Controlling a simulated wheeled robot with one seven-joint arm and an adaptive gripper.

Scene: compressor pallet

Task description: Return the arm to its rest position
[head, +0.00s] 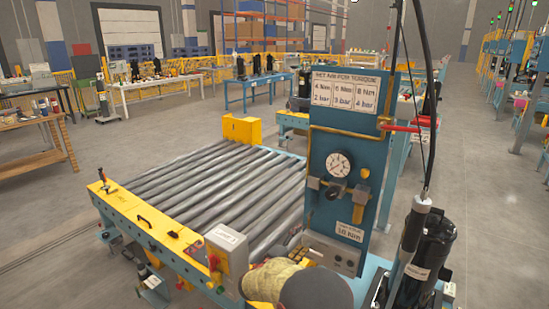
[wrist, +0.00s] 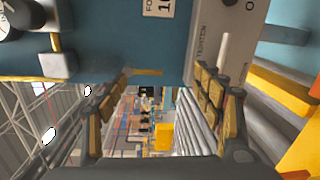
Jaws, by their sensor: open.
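My gripper (wrist: 164,84) is open in the wrist view, its two padded fingers spread wide with nothing held between them. In the head view my arm reaches in from the bottom, and the gripper (head: 298,250) shows partly at the base of the blue panel (head: 326,148). The panel carries a round gauge (head: 339,164), a regulator knob and torque labels. In the wrist view the panel (wrist: 110,45) fills the top, close to the fingers. I cannot tell whether they touch it. A grey switch box (wrist: 228,28) marked "TIGHTEN" is beside the right finger.
A roller conveyor (head: 205,190) lies left of the panel, with a yellow block (head: 241,130) at its far end. A grey-yellow control box (head: 227,248) stands at its near edge. A black compressor (head: 432,252) and a hanging tool (head: 414,225) are at the right.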

